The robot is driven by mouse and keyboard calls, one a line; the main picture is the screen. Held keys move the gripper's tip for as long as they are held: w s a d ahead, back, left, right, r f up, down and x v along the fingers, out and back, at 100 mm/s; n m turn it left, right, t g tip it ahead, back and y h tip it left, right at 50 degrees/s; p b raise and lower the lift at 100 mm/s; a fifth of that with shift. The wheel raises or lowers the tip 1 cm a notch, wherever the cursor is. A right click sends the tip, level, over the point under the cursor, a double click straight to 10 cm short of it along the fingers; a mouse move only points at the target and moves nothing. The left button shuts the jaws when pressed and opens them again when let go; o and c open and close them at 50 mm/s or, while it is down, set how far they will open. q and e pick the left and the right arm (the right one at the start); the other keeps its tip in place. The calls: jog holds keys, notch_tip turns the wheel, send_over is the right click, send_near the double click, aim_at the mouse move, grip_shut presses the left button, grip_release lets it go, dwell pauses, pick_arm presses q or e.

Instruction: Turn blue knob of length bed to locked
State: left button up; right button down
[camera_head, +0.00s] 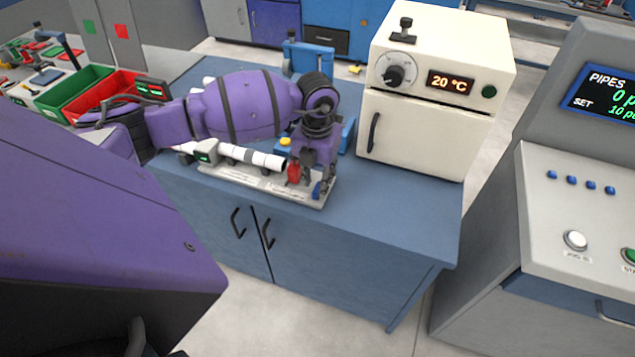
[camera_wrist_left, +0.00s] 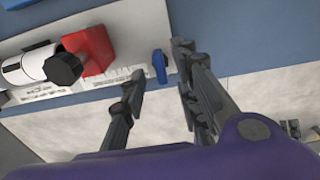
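The length bed (camera_head: 265,184) is a pale plate at the front of the blue bench, with a white pipe with dark bands (camera_head: 250,156) lying along it. The blue knob (camera_head: 317,190) is a small upright lever at the bed's right end. It also shows in the left wrist view (camera_wrist_left: 160,66), beside a red block (camera_wrist_left: 90,50). My left gripper (camera_head: 312,170) points down over this end. In the left wrist view my left gripper (camera_wrist_left: 158,63) is open, with one finger on each side of the blue knob; contact cannot be told. My right gripper is not in view.
A cream oven (camera_head: 430,110) reading 20 °C stands right of the bed. A green bin (camera_head: 75,95) and a red bin (camera_head: 125,85) stand at left. A console (camera_head: 580,190) stands at far right. The bench's front right (camera_head: 400,210) is clear.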

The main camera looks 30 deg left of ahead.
pick_arm(q)
jog(key=shift+f, duration=0.9)
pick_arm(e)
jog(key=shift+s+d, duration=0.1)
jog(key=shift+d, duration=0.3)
pick_arm(q)
grip_shut()
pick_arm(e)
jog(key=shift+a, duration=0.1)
